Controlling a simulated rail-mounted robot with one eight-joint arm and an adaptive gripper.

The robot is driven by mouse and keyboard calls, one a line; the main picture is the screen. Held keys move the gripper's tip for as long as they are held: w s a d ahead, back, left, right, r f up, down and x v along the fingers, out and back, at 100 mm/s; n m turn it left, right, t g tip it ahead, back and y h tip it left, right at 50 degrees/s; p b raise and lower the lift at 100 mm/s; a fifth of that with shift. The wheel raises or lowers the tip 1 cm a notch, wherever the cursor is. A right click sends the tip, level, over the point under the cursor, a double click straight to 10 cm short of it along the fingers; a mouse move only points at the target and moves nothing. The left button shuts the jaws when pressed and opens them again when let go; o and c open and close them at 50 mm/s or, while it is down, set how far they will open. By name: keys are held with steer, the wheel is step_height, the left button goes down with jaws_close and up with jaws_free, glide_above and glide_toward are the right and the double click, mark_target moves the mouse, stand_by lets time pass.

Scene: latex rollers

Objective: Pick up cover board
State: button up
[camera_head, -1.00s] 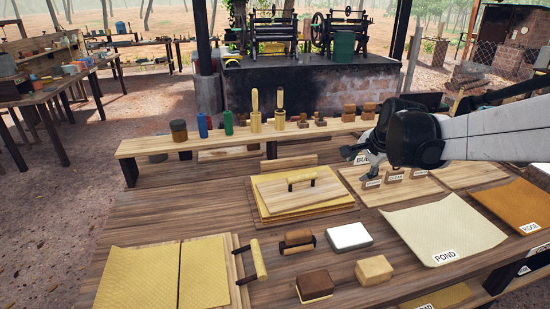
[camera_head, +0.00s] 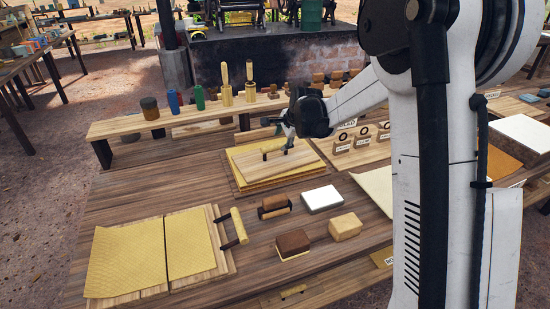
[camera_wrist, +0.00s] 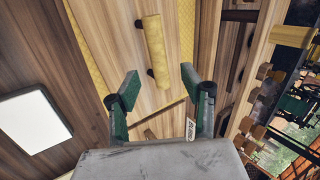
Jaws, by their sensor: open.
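The cover board is a light wooden board (camera_head: 290,161) with a bar handle (camera_head: 277,151) on two dark posts. It lies on a stack of yellow sheets (camera_head: 241,184) near the middle of the table. In the wrist view the handle (camera_wrist: 154,45) is a pale yellow bar, lying beyond the fingertips and between their lines. The board (camera_wrist: 125,35) shows around it. My gripper (camera_wrist: 157,82) is open and empty. In the head view it (camera_head: 286,126) is above the board's far side, apart from the handle.
A white block (camera_head: 321,198), brown blocks (camera_head: 346,226) and a dark-ended roller (camera_head: 274,206) lie in front of the board. A second handled board with yellow sheets (camera_head: 122,256) is front left. A raised bench (camera_head: 130,124) with bottles stands behind. Labelled stands (camera_head: 363,138) are to the right.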

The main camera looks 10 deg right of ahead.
mark_target(277, 146)
steer(key=shift+x, duration=3.35)
steer(key=shift+s+a, duration=0.1)
steer(key=shift+a, duration=0.05)
jaws_close()
